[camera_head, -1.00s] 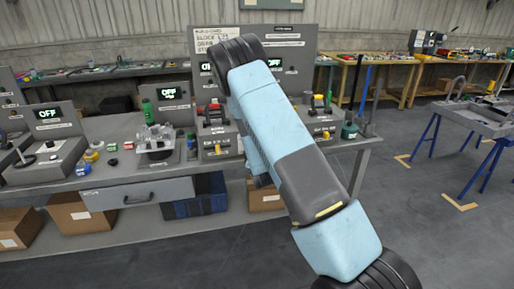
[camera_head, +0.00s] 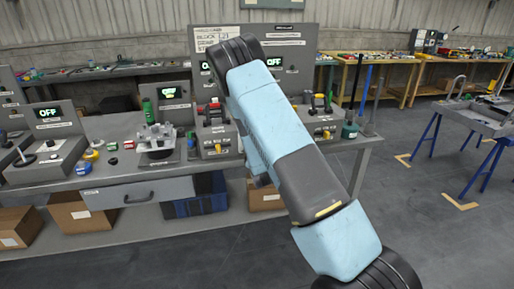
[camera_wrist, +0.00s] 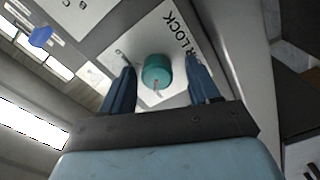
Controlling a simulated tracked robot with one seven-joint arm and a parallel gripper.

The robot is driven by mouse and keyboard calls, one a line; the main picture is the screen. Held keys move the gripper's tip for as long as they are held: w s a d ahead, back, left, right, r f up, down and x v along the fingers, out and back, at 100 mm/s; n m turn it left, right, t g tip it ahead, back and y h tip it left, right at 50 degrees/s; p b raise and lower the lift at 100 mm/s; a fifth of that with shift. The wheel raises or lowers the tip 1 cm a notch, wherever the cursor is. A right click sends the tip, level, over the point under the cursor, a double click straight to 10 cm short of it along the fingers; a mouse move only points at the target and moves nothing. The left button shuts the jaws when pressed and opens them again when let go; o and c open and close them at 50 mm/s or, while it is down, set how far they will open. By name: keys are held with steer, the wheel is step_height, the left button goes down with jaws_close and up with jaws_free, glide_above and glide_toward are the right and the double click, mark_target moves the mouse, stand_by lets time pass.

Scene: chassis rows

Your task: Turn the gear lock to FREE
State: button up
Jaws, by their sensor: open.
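The gear lock is a round teal knob (camera_wrist: 157,70) on a pale panel (camera_wrist: 181,22), with lettering ending in "R LOCK" beside it. A light pointer mark shows on the knob, toward the bottom of the wrist view. My gripper (camera_wrist: 162,80) is open, with one dark blue finger on each side of the knob. Gaps show between the fingers and the knob; I cannot tell how deep the fingertips reach. In the head view my own arm hides the gripper and the knob.
A blue part (camera_wrist: 40,37) sits on the panel at upper left in the wrist view. In the head view, the grey bench (camera_head: 120,170) carries control boxes, a green bottle (camera_head: 148,112) and a metal fixture (camera_head: 157,142). Open floor lies in front.

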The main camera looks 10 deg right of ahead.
steer(key=s, duration=1.3)
steer(key=shift+s, duration=0.35)
steer(key=s+d+r+m+g, duration=0.1)
steer(key=s+r+m+g, duration=0.3)
steer(key=r, duration=0.6)
steer(key=s+d+r+m+g, duration=0.1)
steer(key=s+r+m+g, duration=0.15)
steer(key=r+m, duration=0.45)
steer(key=s+r+g, duration=0.2)
steer(key=s+r, duration=0.2)
steer(key=s, duration=0.5)
steer(key=s+r+m+g, duration=0.1)
steer(key=s+r, duration=0.4)
steer(key=s, duration=0.5)
steer(key=s+d+r+m+g, duration=0.1)
steer(key=s+r+g, duration=0.2)
steer(key=s, duration=0.6)
step_height(320, 180, up, 2)
steer(key=shift+s+r, duration=0.1)
steer(key=shift+s, duration=0.15)
